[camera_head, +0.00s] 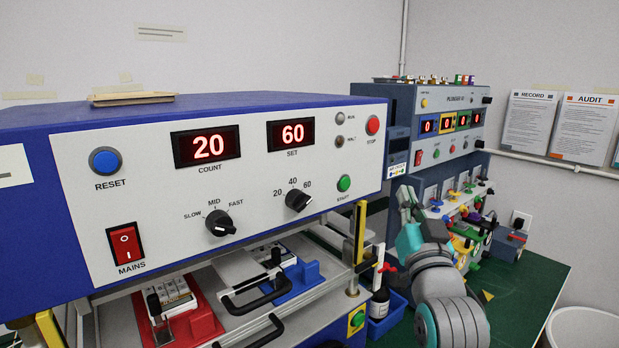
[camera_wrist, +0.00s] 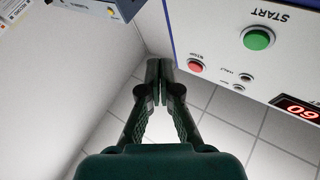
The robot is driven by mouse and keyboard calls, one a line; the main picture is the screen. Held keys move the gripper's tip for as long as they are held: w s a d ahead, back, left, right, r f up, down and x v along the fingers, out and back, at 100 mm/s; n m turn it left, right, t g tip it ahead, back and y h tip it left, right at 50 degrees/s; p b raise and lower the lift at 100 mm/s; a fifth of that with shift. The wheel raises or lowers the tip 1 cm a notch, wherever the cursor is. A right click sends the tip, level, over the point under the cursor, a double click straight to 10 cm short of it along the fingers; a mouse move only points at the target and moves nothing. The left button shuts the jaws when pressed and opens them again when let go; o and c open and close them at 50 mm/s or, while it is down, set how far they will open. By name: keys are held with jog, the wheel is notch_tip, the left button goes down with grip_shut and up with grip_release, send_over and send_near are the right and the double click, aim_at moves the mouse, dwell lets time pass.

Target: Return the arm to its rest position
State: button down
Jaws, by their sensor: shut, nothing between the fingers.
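My arm shows at the lower right in the head view, with my gripper (camera_head: 408,205) raised at its upper end, to the right of the blue-and-white keypad machine. In the wrist view my gripper (camera_wrist: 158,72) is shut and empty, its two dark fingers together. The machine's panel (camera_head: 150,150) shows COUNT 20 and SET 60. The green START button (camera_head: 344,183) and red STOP button (camera_head: 372,124) are on its right side. In the wrist view the START button (camera_wrist: 258,38) and STOP button (camera_wrist: 196,66) appear upside down, to the right of my fingers and apart from them.
A grey-blue machine (camera_head: 452,130) with several displays stands behind my arm. Coloured fixtures sit below it on the green bench (camera_head: 540,280). A red nest (camera_head: 185,322) and a blue nest (camera_head: 297,280) are under the first machine. A white bin (camera_head: 580,325) is at the lower right.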

jog(key=s+f+g, duration=0.1)
jog(key=s+f, duration=0.5)
jog(key=f, duration=0.5)
jog(key=s+f+n+g, duration=0.1)
jog(key=s+f, duration=0.5)
jog(key=f, duration=0.5)
jog(key=s+f+g, duration=0.2)
jog(key=s+f, duration=0.4)
jog(key=f, duration=0.5)
jog(key=s+f+n+g, duration=0.1)
jog(key=s+f, duration=0.3)
jog(key=s, duration=0.4)
jog(key=s+f, duration=0.4)
jog(key=s, duration=0.3)
jog(key=s+g, duration=0.2)
jog(key=s, duration=1.6)
jog(key=shift+s+a+f+n+g, duration=0.15)
jog(key=shift+a+f+n+g, duration=0.15)
jog(key=shift+a+g, duration=0.1)
